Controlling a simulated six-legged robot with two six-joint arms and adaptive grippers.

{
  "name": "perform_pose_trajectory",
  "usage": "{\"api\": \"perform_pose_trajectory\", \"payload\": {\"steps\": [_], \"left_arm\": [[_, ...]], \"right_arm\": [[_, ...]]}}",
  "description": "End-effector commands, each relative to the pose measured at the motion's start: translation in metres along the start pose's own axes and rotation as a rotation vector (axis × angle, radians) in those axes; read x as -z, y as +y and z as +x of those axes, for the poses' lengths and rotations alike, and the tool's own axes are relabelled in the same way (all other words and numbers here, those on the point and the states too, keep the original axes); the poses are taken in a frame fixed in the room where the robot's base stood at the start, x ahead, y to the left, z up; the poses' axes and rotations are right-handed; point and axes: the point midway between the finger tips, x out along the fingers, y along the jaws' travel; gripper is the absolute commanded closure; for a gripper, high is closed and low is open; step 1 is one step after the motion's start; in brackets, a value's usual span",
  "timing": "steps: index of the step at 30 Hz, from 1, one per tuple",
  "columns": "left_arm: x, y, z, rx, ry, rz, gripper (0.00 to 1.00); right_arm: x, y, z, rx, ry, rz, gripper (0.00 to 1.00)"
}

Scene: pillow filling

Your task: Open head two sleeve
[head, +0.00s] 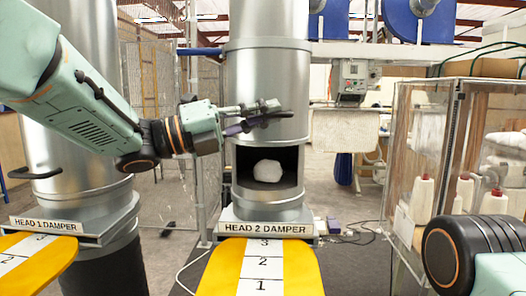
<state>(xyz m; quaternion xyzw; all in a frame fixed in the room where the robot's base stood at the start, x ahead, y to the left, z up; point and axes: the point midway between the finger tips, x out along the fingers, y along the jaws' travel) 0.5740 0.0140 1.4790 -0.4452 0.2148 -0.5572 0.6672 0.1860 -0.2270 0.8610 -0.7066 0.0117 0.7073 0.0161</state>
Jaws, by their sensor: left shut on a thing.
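The head two sleeve (268,75) is a shiny metal collar around the vertical duct at the centre. Below its lower edge a dark rectangular opening (290,182) shows, with a white fluffy clump (267,170) inside. My left gripper (265,113) reaches in from the left and lies across the front of the sleeve, above the opening. It is shut on the sleeve's handle, which its fingers mostly hide. The plate reading HEAD 2 DAMPER (265,229) sits below. My right gripper is out of view; only part of my right arm shows at lower right.
A yellow damper plate (218,272) with a numbered white strip juts out below head two. The head one duct (75,165) with its black handle (33,174) stands at left. A clear-walled cabinet (428,125) holding white items stands at right.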

Motion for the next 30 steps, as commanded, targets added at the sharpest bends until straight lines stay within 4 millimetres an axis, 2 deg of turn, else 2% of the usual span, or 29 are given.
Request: {"api": "perform_pose_trajectory", "payload": {"steps": [1,4,16,17,24,30], "left_arm": [[-0.01,-0.017,0.003,0.012,-0.004,0.01,1.0],[-0.017,-0.029,0.006,0.012,-0.004,0.009,1.0],[-0.02,-0.034,0.007,0.011,-0.006,0.006,1.0],[-0.02,-0.034,0.007,0.011,-0.006,0.006,0.87],[-0.019,-0.032,0.007,0.007,-0.004,0.004,0.67],[-0.018,-0.03,0.007,0.005,-0.003,0.003,0.66]], "right_arm": [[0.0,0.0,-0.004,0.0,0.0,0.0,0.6],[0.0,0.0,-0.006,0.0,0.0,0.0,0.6],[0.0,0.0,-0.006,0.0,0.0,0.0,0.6],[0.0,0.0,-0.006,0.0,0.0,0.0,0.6],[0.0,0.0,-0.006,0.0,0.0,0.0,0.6],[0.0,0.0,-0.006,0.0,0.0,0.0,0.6]]}}
